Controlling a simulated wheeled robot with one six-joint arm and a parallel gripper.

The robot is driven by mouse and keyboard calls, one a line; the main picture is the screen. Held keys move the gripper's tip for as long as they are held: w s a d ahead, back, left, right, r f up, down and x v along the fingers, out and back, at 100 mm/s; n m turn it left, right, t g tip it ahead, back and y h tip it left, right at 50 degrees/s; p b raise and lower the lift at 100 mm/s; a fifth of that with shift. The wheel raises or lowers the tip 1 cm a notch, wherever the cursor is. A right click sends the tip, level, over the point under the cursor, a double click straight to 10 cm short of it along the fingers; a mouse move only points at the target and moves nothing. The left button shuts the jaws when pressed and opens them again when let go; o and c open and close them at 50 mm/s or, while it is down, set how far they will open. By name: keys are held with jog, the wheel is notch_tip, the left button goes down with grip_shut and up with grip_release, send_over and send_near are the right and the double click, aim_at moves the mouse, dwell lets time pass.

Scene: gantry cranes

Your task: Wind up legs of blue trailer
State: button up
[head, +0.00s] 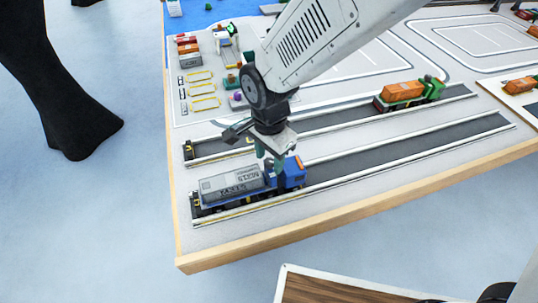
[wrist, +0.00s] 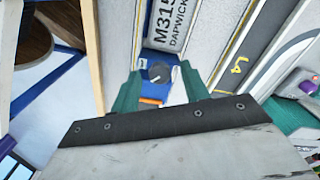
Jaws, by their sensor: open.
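The blue trailer (head: 240,203) stands in the near lane with a grey lettered container (head: 230,184) on it. A blue cab (head: 294,172) with an orange top piece is at its right end. In the wrist view, a round dark knob (wrist: 158,73) sits on a blue surface beside the end of the container (wrist: 170,22). My gripper (head: 270,160) is over the cab end, pointing down. In the wrist view, its teal fingers (wrist: 160,88) are apart, one on each side of the blue part below the knob. Nothing is held; contact cannot be told. The trailer's legs cannot be made out.
A green truck with an orange container (head: 402,91) stands in the far lane. Several small blocks and yellow-marked slots (head: 202,87) lie at the back left. The wooden table edge (head: 300,232) runs close in front of the near lane. The lane right of the cab is clear.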

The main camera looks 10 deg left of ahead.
grip_shut()
